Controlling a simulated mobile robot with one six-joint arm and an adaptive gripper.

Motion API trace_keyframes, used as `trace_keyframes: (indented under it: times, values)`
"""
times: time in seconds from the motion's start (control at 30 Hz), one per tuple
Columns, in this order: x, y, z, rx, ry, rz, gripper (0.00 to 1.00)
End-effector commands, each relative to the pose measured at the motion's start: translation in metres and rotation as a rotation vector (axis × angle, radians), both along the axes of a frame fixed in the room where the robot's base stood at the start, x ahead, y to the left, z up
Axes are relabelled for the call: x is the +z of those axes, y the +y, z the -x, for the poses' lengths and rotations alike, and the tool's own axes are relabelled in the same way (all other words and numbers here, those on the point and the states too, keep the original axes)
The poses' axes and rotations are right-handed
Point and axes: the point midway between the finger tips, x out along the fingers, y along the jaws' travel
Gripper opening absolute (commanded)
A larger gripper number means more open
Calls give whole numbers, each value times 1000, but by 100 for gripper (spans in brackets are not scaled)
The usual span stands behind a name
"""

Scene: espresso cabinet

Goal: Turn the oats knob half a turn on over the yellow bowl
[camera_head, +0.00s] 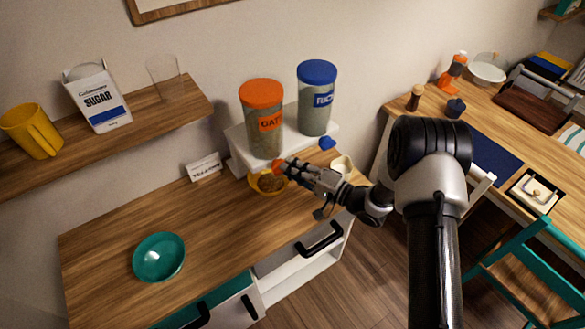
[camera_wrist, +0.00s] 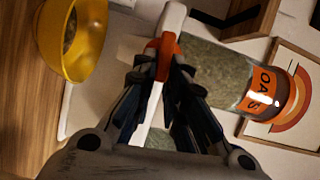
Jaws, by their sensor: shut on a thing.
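The oats dispenser (camera_head: 264,132) is a clear canister with an orange lid and orange label, standing on a white stand. It also shows sideways in the wrist view (camera_wrist: 220,78). Its orange knob (camera_wrist: 163,50) is between my fingertips, and my gripper (camera_wrist: 164,68) is shut on it. In the head view my gripper (camera_head: 284,167) reaches the front of the stand from the right and hides most of the knob. The yellow bowl (camera_wrist: 84,58) is below the oats outlet with brown contents in it. In the head view the bowl (camera_head: 256,188) is partly hidden by my gripper.
A rice dispenser (camera_head: 317,98) with a blue lid and blue knob (camera_head: 327,143) stands right of the oats. A cream cup (camera_head: 342,164) is under it, close to my wrist. A teal bowl (camera_head: 159,257) sits front left. The counter between is clear.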

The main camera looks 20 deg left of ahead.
Motion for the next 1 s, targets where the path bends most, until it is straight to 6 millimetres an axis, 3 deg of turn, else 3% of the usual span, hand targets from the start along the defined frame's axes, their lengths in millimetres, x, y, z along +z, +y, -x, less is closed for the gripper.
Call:
trace_keyframes:
  times: [0.97,1.0]
  values:
    - [-4,-1,1,-1,8,4,0]
    - [-4,-1,1,-1,8,4,13]
